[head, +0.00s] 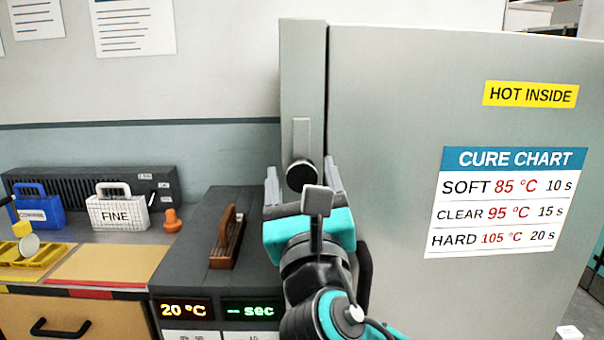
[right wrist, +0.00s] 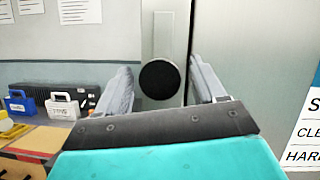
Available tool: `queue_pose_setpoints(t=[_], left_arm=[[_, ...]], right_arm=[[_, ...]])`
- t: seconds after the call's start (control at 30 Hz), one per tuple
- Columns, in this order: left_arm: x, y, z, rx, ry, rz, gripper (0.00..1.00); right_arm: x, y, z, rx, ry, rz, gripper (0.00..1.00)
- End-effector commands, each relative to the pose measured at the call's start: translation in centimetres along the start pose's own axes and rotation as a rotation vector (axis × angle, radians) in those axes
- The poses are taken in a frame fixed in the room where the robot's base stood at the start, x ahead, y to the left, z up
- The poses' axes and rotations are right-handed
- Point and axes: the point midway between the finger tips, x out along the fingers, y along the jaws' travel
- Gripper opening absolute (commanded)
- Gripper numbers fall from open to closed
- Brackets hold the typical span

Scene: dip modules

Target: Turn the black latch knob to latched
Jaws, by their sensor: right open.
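The black latch knob (head: 300,174) is round and sits at the lower end of a grey upright plate (head: 301,136) on the narrow face of a tall grey cabinet (head: 390,120). My right gripper (head: 304,180) is open, with one finger to each side of the knob in the head view. In the right wrist view the knob (right wrist: 160,80) shows between the two open fingers (right wrist: 160,85), with a gap on both sides. I cannot tell how far the fingertips are from the knob in depth. My left gripper is not in view.
A dark unit (head: 190,270) with a brown wooden handle piece (head: 227,240) and lit displays stands at the lower left. A blue basket (head: 38,212), a white FINE basket (head: 120,212) and an orange knob (head: 172,221) are on the bench. A grey panel with a cure chart (head: 505,202) fills the right.

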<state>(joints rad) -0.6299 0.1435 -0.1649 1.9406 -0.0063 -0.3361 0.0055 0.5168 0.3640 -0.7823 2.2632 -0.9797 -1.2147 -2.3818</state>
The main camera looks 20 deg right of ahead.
Motion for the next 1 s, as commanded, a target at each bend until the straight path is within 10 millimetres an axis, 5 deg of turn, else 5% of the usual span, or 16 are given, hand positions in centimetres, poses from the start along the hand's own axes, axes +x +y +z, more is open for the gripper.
queue_pose_setpoints(t=[0.33,1.0], left_arm=[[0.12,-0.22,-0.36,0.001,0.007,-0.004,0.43],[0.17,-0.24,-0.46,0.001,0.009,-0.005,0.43]], right_arm=[[0.4,-0.01,-0.02,0.0,0.0,0.0,0.69],[0.36,-0.01,-0.03,0.0,0.001,0.0,0.05]])
